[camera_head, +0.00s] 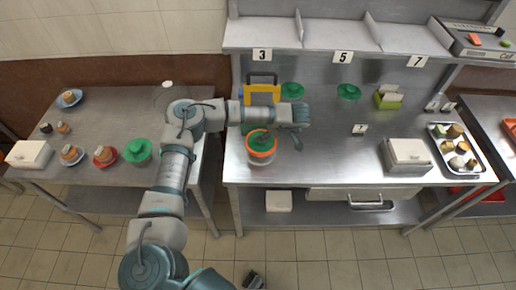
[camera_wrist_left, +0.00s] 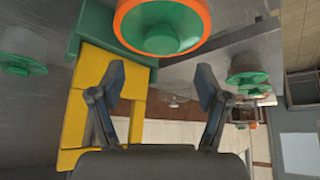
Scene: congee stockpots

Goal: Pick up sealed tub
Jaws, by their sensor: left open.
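The likely sealed tub (camera_head: 261,157) has a clear lower body, an orange rim and a green knobbed lid. It stands on the steel counter near its front left. In the left wrist view the tub's orange rim and green lid (camera_wrist_left: 163,28) show at the top, beyond the fingertips. My left gripper (camera_head: 297,132) is just right of and beside the tub in the head view. In the left wrist view my left gripper (camera_wrist_left: 158,88) has its two fingers spread with nothing between them.
A yellow frame with a green base (camera_head: 262,87) stands behind the tub. Green lids (camera_head: 292,90) (camera_head: 349,92) lie farther back under the shelf (camera_head: 330,37). A white box (camera_head: 408,153) and a tray (camera_head: 435,133) are at right. The counter's front middle is clear.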

